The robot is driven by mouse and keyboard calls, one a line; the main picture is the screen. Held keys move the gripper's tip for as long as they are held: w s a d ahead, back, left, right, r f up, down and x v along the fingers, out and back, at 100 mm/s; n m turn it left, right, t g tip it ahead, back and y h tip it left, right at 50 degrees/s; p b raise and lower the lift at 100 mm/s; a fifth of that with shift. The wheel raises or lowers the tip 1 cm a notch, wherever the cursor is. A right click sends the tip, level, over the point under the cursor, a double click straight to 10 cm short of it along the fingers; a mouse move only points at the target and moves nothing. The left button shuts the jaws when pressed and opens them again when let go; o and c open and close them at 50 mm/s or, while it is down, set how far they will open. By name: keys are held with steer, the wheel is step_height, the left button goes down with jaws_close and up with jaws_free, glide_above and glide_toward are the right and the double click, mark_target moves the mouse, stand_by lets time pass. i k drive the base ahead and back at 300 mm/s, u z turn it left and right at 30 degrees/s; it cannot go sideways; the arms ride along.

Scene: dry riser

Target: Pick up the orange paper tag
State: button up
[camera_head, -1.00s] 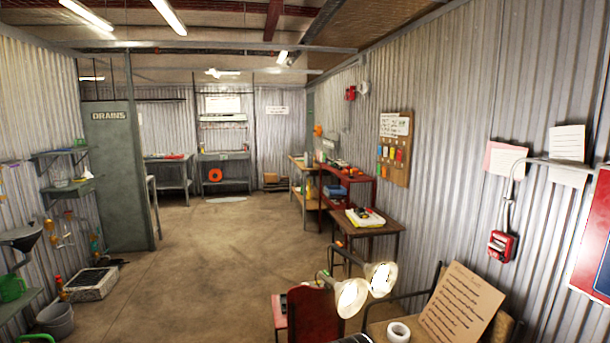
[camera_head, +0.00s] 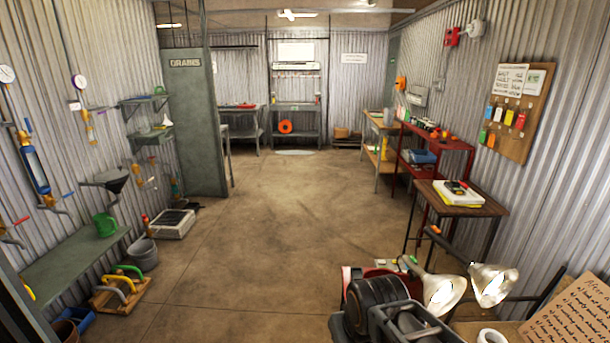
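A small orange tag (camera_head: 491,140) hangs in the lower row of coloured tags on the brown pegboard (camera_head: 530,125) on the right wall. Yellow, red, green and blue tags hang close beside and above it. A dark, bulky jointed part with grey bars, seemingly my folded arm and gripper (camera_head: 410,322), shows at the bottom edge, well below and apart from the board. Its fingertips cannot be made out, and nothing is seen held in it.
A small wooden table (camera_head: 457,206) with a white and yellow item stands below the board. A small orange patch (camera_head: 435,229) shows by its front edge. Lamps (camera_head: 441,293) and a lettered brown board (camera_head: 570,315) stand at front right. The floor (camera_head: 270,230) is open in the middle.

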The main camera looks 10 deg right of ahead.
mark_target(491, 140)
steer(key=i, duration=5.55)
steer(key=z, duration=3.2)
steer(key=i, duration=2.5)
steer(key=u, duration=0.2)
